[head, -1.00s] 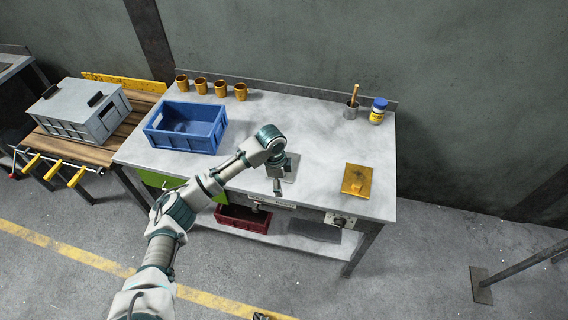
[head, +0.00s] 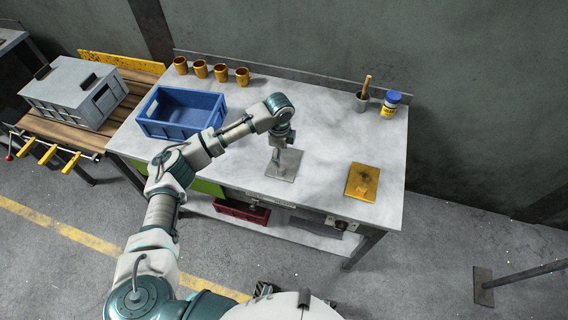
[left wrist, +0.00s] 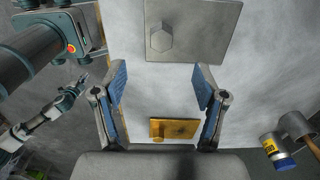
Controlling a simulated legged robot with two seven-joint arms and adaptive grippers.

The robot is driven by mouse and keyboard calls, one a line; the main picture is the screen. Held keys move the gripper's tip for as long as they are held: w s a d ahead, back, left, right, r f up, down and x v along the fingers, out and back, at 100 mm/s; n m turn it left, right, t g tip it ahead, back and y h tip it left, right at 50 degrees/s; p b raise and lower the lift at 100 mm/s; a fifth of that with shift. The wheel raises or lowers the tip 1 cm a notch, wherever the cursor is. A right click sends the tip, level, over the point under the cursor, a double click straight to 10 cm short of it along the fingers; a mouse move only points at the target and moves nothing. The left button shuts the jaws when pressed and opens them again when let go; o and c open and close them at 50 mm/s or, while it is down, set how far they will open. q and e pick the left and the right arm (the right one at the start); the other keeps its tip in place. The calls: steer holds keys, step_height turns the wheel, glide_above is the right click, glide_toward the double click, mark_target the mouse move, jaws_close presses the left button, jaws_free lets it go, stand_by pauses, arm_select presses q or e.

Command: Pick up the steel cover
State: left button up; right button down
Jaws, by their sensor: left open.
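The steel cover (head: 287,168) is a flat grey plate lying on the workbench, near its front middle. In the left wrist view the cover (left wrist: 205,30) shows at the top, with a hexagonal knob (left wrist: 161,37) standing on it. My left gripper (head: 277,155) is over the left part of the cover and hides some of it. In the left wrist view its two fingers (left wrist: 160,78) are wide apart with nothing between them; the knob appears beyond the fingertips. Another white arm of mine shows at the left of that view, its gripper (left wrist: 80,84) too small to read.
A brass-coloured plate with a knob (head: 362,182) lies to the right on the bench (head: 325,130). A blue crate (head: 180,131), several brown cups (head: 221,72), a grey cup with a handle (head: 361,103) and a yellow-blue jar (head: 390,105) stand around. The bench middle is clear.

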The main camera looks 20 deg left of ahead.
mark_target(281, 167)
arm_select(q)
steer(key=f, duration=0.3)
steer(key=shift+w+f, duration=0.2)
steer(key=shift+f, duration=0.7)
step_height(281, 167, down, 5)
steer(key=shift+r+b, duration=0.2)
steer(key=shift+b, duration=0.2)
steer(key=shift+f, duration=0.2)
steer(key=c, duration=0.6)
jaws_close()
steer(key=shift+r, duration=0.15)
arm_select(e)
steer(key=w+r, duration=0.2)
steer(key=w, duration=0.1)
